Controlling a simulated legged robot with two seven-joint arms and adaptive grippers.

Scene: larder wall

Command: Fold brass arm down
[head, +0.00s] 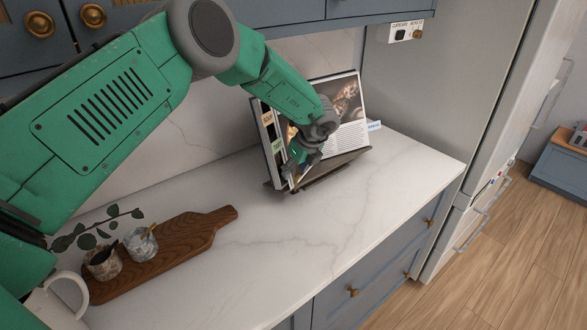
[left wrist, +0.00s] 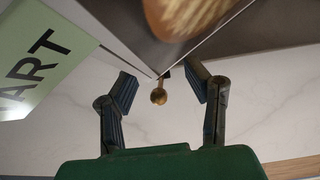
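A small brass arm with a round ball end (left wrist: 158,96) shows in the left wrist view, at the edge of the open cookbook (left wrist: 110,28). In the head view the cookbook (head: 347,100) leans on a dark stand (head: 335,170) on the counter. My left gripper (head: 296,178) is in front of the book's left part and hides some of it. In the left wrist view the gripper (left wrist: 162,78) has its fingers apart, one on each side of the brass ball, with gaps between. I cannot make out the brass arm in the head view. My right gripper is not in view.
A wooden board (head: 180,255) with two small cups lies at the front left of the marble counter (head: 320,230), near a leafy sprig and a white jug (head: 52,305). The counter's middle is clear.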

